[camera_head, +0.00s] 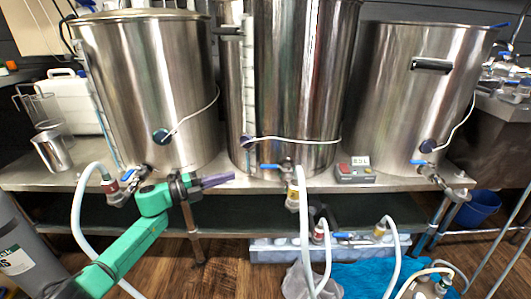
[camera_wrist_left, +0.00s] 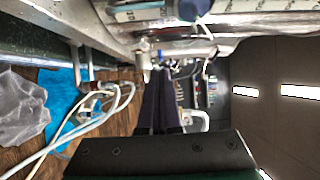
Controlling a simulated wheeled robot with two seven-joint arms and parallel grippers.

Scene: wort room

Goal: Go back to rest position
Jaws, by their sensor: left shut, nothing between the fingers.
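My left arm reaches in from the lower left in the head view. Its gripper (camera_head: 218,180) is shut and empty, with dark purple fingers pointing right along the front edge of the steel bench (camera_head: 50,178). It is in front of the gap between the left steel kettle (camera_head: 150,90) and the middle kettle (camera_head: 300,80). In the left wrist view the closed fingers (camera_wrist_left: 160,110) point away with nothing between them. My right gripper is not in view.
A red and grey controller (camera_head: 355,172) sits on the bench before the right kettle (camera_head: 420,90). White hoses (camera_head: 304,225) hang from valves in front of the bench. A metal pitcher (camera_head: 52,152) stands at left. A blue bucket (camera_head: 478,207) is at right.

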